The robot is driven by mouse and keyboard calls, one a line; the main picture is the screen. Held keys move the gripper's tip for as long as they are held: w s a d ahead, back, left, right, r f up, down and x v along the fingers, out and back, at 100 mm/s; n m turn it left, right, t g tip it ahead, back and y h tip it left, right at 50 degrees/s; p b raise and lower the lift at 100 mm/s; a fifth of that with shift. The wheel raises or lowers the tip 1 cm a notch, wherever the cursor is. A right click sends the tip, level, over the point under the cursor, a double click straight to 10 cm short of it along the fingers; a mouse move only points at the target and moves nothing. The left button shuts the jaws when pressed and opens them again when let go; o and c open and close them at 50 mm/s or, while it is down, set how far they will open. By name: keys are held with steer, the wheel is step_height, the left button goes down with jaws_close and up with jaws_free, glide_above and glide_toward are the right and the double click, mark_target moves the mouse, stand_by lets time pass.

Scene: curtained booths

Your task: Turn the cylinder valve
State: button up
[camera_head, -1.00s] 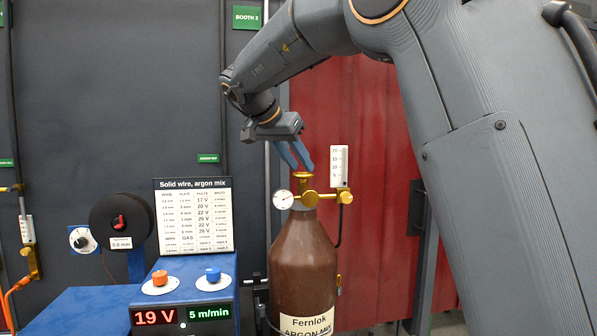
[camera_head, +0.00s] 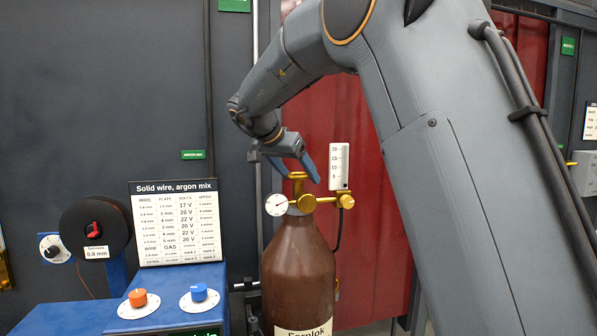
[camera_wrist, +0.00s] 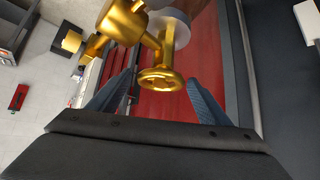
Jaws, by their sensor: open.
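The brown gas cylinder (camera_head: 298,275) stands upright, with a brass valve body on top and a round gauge (camera_head: 276,204) on its left side. The gold valve handwheel (camera_head: 297,175) tops it. In the wrist view my gripper (camera_wrist: 161,82) has one finger on each side of the wheel. I cannot tell whether either finger touches it.
A white flowmeter tube (camera_head: 339,167) rises right of the valve, close to the fingers. A blue welder (camera_head: 170,312) with orange and blue knobs, a settings chart (camera_head: 177,222) and a wire spool (camera_head: 95,232) are at left. A red curtain (camera_head: 370,240) hangs behind.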

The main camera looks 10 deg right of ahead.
steer(key=shift+w+d+f, duration=0.15)
steer(key=shift+f, duration=0.1)
steer(key=c, duration=1.1)
steer(key=m+g+h, duration=0.1)
steer(key=m+g, duration=0.1)
steer(key=m, duration=0.1)
steer(key=m+g+h, duration=0.1)
steer(key=m+g, duration=0.1)
steer(key=shift+w+m, duration=0.1)
steer(key=shift+m, duration=0.3)
steer(key=shift+m+g, duration=1.8)
steer(key=shift+m, duration=0.4)
steer(key=shift+m+g, duration=0.3)
steer(key=shift+m, duration=0.1)
